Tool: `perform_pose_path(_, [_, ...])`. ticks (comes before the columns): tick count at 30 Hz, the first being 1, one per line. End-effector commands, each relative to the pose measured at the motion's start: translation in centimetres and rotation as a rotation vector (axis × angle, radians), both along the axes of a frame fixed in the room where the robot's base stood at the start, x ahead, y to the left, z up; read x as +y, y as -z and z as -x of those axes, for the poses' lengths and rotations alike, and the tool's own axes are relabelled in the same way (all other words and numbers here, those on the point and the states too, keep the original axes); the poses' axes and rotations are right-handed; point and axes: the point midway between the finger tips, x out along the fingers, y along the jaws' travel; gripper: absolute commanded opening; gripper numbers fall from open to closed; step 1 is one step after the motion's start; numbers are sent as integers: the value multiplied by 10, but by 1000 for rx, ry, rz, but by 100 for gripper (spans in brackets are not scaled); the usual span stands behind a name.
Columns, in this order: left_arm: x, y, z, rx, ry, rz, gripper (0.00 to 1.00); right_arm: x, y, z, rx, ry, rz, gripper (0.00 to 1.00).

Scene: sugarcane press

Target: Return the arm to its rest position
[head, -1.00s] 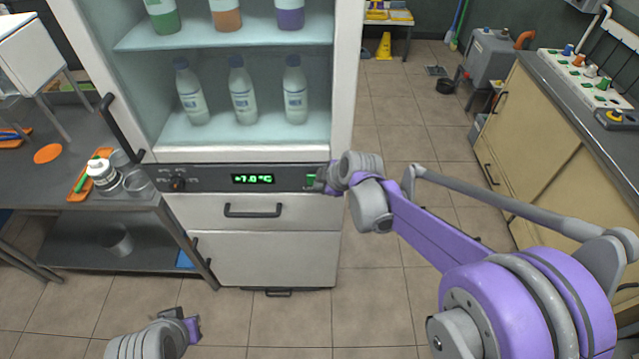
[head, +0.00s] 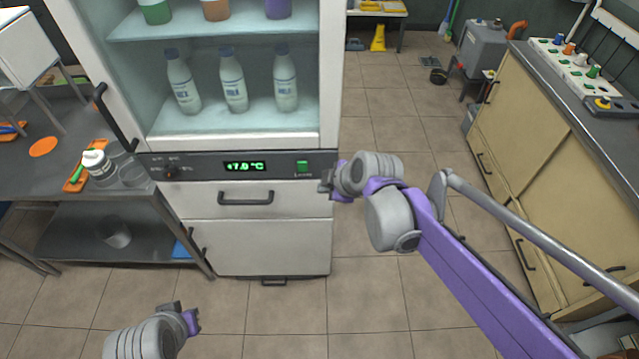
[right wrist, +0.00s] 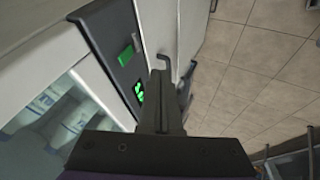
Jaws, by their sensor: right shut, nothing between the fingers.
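My right gripper (head: 326,187) is shut and empty, just in front of the fridge's lower right edge. It hangs a little below and right of the green button (head: 302,166) on the dark control panel (head: 215,166), apart from it. In the right wrist view the closed fingers (right wrist: 158,82) point past the panel, with the green button (right wrist: 126,55) and lit display (right wrist: 139,92) to their left. My left gripper (head: 186,315) is low at the left, over the floor; its finger opening does not show clearly.
The fridge's white drawer (head: 280,205) is closed. Several bottles stand inside behind the frame. Tiled floor (head: 390,130) between fridge and cabinet is clear.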

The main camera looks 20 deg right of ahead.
Motion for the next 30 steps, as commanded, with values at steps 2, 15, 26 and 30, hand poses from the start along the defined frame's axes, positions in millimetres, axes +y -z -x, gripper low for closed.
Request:
perform_pose_path(2, [0,0,0,0,0,0,0,0,-2,1,0,0,0,0])
perform_pose_path(15, [0,0,0,0,0,0,0,0,-2,1,0,0,0,0])
perform_pose_path(26, [0,0,0,0,0,0,0,0,7,63,110,297,-135,0])
perform_pose_path(30, [0,0,0,0,0,0,0,-3,21,115,183,583,-250,0])
